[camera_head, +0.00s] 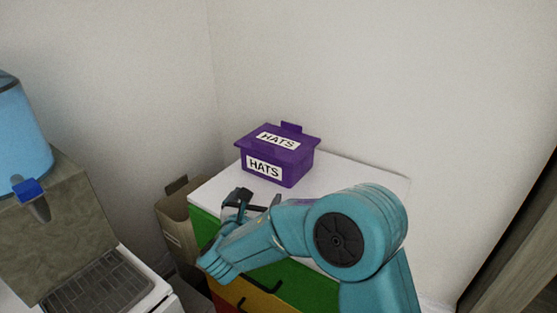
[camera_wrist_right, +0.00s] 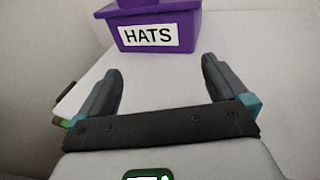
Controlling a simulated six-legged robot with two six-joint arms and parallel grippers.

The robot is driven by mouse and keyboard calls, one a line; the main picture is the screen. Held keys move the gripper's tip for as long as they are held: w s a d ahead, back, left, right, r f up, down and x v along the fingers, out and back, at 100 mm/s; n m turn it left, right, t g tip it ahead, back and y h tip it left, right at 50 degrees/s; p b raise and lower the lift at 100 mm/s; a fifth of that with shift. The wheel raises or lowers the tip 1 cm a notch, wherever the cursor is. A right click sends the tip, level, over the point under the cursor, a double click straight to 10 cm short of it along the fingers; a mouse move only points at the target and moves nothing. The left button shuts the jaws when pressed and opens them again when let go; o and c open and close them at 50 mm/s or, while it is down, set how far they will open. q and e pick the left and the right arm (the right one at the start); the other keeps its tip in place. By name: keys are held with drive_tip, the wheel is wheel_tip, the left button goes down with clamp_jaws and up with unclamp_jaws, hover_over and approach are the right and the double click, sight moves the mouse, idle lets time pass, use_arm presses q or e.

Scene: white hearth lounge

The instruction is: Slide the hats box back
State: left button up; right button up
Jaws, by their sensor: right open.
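The purple hats box (camera_head: 283,157) has a lid and white labels reading HATS. It stands upright on the white top of a dresser (camera_head: 349,176), toward the back left near the wall. My right gripper (camera_head: 247,200) is open and empty in front of the box, near the dresser's front left edge. In the right wrist view the box (camera_wrist_right: 187,44) is ahead, beyond the two spread fingers (camera_wrist_right: 160,85), and a gap of white top shows between. My left gripper is not in view.
A blue water dispenser (camera_head: 22,130) on a stone-like body stands at the left, with a dark drip grille (camera_head: 97,290). A cardboard box (camera_head: 177,222) stands beside the dresser. Walls close off the back. The white top right of the hats box is clear.

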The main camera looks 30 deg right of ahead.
drive_tip(key=shift+w+d+f, duration=0.1)
drive_tip(key=shift+d, duration=0.05)
idle(0.6)
drive_tip(key=v, duration=1)
